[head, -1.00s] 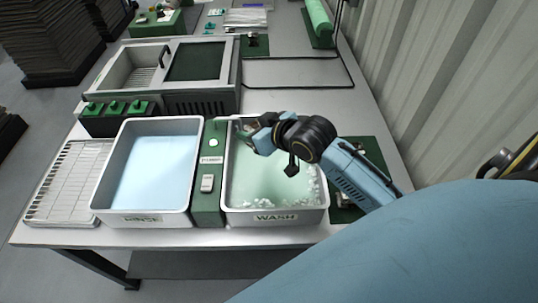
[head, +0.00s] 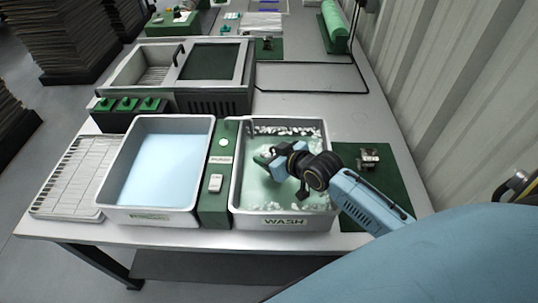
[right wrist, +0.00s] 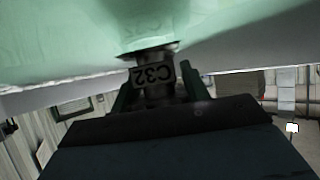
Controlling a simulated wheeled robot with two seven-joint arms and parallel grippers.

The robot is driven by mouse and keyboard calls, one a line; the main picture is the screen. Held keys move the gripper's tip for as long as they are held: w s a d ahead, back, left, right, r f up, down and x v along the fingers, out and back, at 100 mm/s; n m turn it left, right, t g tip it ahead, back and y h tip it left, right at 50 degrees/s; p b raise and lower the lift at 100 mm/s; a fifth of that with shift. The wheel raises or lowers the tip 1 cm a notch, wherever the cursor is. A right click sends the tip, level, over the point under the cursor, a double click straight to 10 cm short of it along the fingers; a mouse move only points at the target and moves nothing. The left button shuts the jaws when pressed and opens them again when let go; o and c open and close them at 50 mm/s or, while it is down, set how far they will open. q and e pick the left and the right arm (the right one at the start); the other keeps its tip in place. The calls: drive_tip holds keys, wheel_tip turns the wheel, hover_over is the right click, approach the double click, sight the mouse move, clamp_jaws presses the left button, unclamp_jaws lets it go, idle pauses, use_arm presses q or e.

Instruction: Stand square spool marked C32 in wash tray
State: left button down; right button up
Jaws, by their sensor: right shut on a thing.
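The wash tray (head: 284,222) is a white tub labelled WASH, holding pale green liquid with white foam along its edges. My right gripper (head: 265,161) is over the left-middle part of this tray. In the right wrist view my right gripper (right wrist: 156,90) is shut on the metal spool marked C32 (right wrist: 153,74); its label shows upside down. The spool's far end meets the green liquid in that view, but I cannot tell how deep it is. The gripper hides the spool in the head view. My left gripper is not in view.
A white tray of blue liquid (head: 148,216) stands left of the wash tray, with a green divider (head: 214,206) between. A wire rack (head: 68,190) lies far left. A small metal part (head: 369,158) sits on a green mat (head: 392,183) at right, near the corrugated wall.

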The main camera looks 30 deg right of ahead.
drive_tip(key=shift+f, duration=0.55)
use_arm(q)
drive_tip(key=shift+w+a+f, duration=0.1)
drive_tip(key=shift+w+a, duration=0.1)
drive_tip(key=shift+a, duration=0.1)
use_arm(e)
drive_tip(key=o, duration=1.1)
drive_tip(key=shift+r, duration=0.2)
drive_tip(key=v, duration=0.1)
drive_tip(key=p+v, duration=0.1)
drive_tip(key=v, duration=0.1)
drive_tip(key=shift+s+r, duration=0.1)
drive_tip(key=shift+r, duration=0.35)
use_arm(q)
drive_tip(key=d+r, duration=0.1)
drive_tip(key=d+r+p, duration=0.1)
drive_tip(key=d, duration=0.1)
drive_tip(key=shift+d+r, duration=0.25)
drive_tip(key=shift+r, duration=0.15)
use_arm(e)
drive_tip(key=v, duration=0.8)
drive_tip(key=shift+s+r, duration=0.15)
drive_tip(key=shift+s, duration=0.2)
